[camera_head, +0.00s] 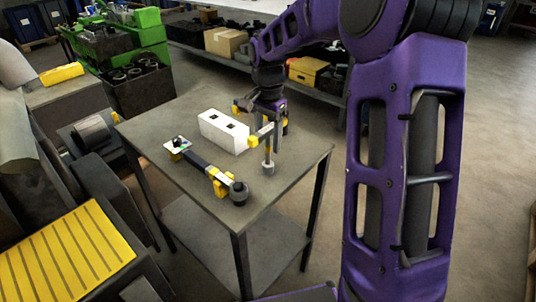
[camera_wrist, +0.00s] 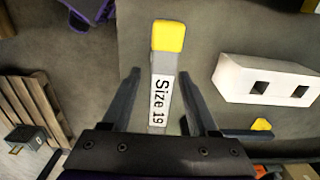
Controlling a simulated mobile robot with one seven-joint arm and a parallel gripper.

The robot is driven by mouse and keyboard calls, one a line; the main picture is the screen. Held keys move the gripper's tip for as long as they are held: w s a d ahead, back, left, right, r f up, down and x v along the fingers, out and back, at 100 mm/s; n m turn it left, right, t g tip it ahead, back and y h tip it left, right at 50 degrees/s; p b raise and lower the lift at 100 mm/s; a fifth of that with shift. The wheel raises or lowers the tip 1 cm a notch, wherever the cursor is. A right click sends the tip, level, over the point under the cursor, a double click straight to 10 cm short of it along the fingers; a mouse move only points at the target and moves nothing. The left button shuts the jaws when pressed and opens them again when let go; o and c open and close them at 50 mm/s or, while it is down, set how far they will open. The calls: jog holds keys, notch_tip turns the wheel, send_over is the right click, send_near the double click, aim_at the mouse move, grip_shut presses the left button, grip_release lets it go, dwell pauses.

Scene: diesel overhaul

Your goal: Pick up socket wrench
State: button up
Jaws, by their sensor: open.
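A socket wrench (camera_wrist: 160,92) with a grey handle, a yellow end cap and a white "Size 19" label shows in the wrist view. Its handle lies between the spread fingers of my gripper (camera_wrist: 160,76), with a gap on each side. In the head view my gripper (camera_head: 268,112) is at the table's back right, pointing down over the wrench (camera_head: 264,134). The yellow end sticks out to the left, and a vertical shaft with a grey socket hangs below. My gripper and arm partly hide the wrench.
A white block (camera_head: 224,131) with two square holes stands on the table (camera_head: 297,160), left of my gripper. Another dark, yellow-jointed tool (camera_head: 205,168) lies in front of it, beside a small white plate. Yellow-topped machinery (camera_head: 65,255) stands left of the table.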

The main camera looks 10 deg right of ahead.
grip_shut()
dwell(1.4)
